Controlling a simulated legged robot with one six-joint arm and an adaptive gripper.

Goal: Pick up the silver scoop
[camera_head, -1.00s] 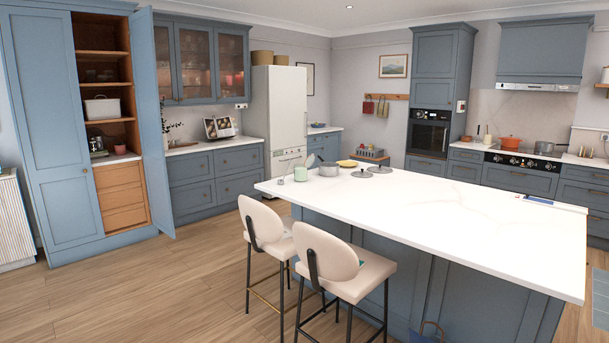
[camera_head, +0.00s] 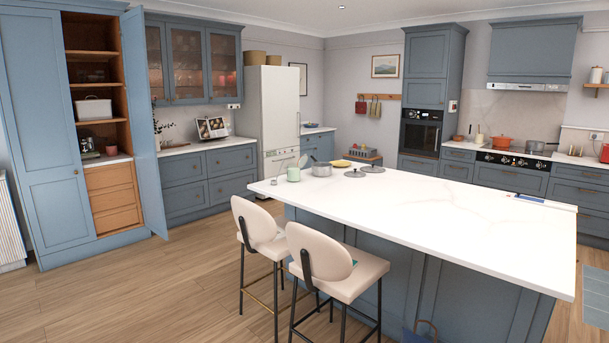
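I cannot make out a silver scoop for certain. A small silver-grey item (camera_head: 274,178) lies at the far left corner of the white island top (camera_head: 430,210), beside a green mug (camera_head: 293,174); it is too small to tell what it is. The open larder cupboard (camera_head: 75,190) at the left holds a white bin (camera_head: 94,110) on a shelf. Below it are a dark appliance (camera_head: 87,147) and a small red thing (camera_head: 111,150). Other shelf contents are in shadow. My gripper is not in view.
Two cream stools (camera_head: 318,262) stand at the island's near left side. A saucepan (camera_head: 321,169) and loose lids (camera_head: 355,173) sit on the island's far end. The open larder door (camera_head: 150,130) juts out to the right. Wooden floor (camera_head: 150,285) lies clear between larder and stools.

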